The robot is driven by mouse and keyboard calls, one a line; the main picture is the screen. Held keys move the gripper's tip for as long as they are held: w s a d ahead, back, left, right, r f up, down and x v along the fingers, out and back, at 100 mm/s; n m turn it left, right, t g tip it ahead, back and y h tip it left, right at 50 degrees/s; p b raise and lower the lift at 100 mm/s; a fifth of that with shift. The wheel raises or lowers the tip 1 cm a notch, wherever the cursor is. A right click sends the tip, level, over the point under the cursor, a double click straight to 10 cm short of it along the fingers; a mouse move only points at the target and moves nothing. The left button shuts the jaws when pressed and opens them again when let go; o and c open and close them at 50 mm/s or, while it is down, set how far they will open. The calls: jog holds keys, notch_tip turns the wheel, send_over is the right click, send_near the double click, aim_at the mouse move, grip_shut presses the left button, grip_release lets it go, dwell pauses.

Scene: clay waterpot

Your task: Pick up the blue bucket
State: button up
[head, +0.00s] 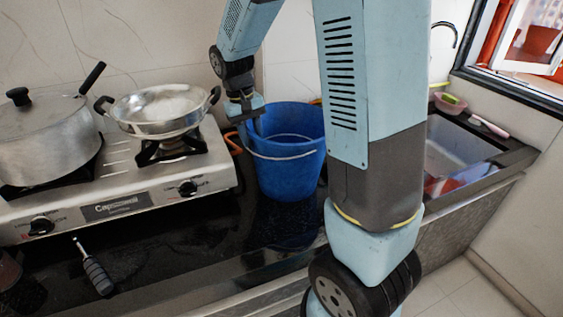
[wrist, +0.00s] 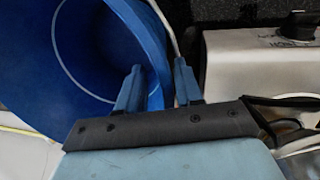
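The blue bucket (head: 288,172) stands upright on the black counter in the head view, with a pale wire handle lying across its front. In the wrist view the bucket (wrist: 75,65) fills the upper left, its inside facing the camera. My gripper (head: 250,118) is at the bucket's left rim. In the wrist view my gripper (wrist: 158,88) has its two fingers apart, the left one over the bucket's inside and the right one outside, with the rim between them. A dark gap shows beside the right finger, so it does not look clamped.
A gas stove (head: 140,185) stands close left of the bucket, bearing a lidded pot (head: 45,135) and a steel pan (head: 165,108). A black-handled tool (head: 95,272) lies at the front left. A sink (head: 455,155) is at the right, partly behind my arm.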

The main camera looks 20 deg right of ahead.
jog(key=shift+s+d+f, duration=0.1)
jog(key=shift+d+f, duration=0.1)
jog(key=shift+f, duration=1.05)
jog(key=shift+c, duration=0.2)
grip_shut()
dwell(0.3)
